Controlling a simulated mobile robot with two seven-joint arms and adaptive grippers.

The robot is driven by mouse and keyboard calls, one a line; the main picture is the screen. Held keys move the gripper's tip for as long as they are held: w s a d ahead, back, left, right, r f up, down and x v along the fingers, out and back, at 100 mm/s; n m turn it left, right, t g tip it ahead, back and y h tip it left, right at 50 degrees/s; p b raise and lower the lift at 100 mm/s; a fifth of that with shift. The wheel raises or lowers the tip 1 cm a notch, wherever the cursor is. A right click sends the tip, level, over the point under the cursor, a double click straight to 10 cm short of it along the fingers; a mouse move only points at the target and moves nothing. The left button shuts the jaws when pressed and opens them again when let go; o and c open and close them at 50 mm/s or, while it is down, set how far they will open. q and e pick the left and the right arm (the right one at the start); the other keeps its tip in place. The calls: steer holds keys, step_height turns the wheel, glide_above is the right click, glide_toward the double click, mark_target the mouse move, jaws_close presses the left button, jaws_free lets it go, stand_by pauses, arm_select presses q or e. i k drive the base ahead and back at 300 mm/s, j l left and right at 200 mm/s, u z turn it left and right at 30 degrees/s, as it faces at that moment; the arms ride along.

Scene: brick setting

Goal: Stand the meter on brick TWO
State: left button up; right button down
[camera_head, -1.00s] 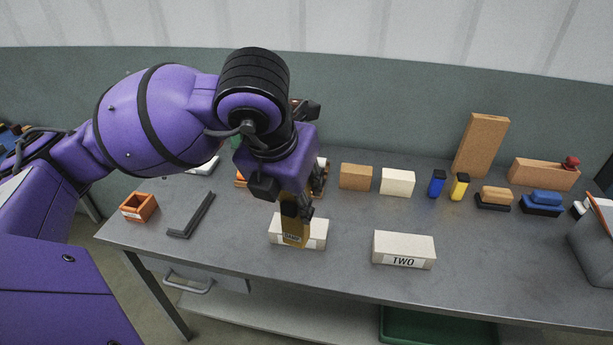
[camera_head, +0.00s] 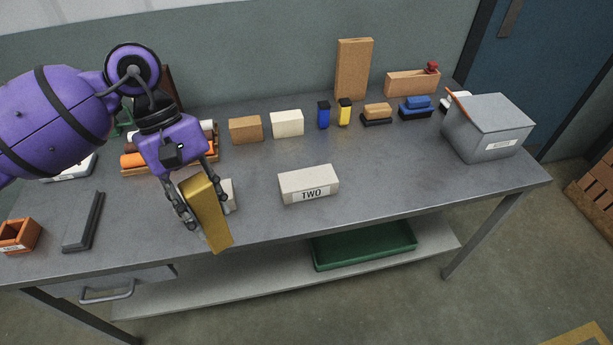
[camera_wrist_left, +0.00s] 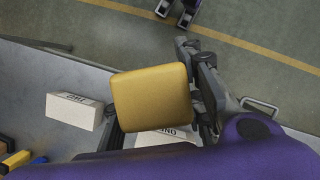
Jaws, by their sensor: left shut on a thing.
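The yellow block-shaped meter (camera_head: 207,215) is in my left gripper (camera_head: 205,208), one finger on each side, over the table's front edge. It looks tilted in the head view. In the left wrist view its flat yellow end (camera_wrist_left: 152,97) faces the camera. Brick TWO (camera_head: 309,186), pale with a black-lettered label, lies on the table to the right of the meter, apart from it, its top bare. It also shows in the left wrist view (camera_wrist_left: 74,111). Another pale brick (camera_head: 230,194) is mostly hidden behind the meter.
Behind brick TWO stand a brown block (camera_head: 246,130), a white block (camera_head: 287,124), and blue (camera_head: 323,115) and yellow (camera_head: 344,112) small items. A grey bin (camera_head: 489,130) is at the right end. The table around brick TWO is clear.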

mark_target(309, 178)
steer(key=l+u, duration=0.2)
steer(key=u, duration=0.4)
steer(key=l+u, duration=0.45)
steer(key=l, duration=0.95)
steer(key=k+l+u, duration=0.1)
steer(key=l, duration=0.4)
steer(key=k+l, duration=0.1)
steer(key=l, duration=0.4)
steer(key=i+j, duration=0.1)
steer(key=i, duration=0.4)
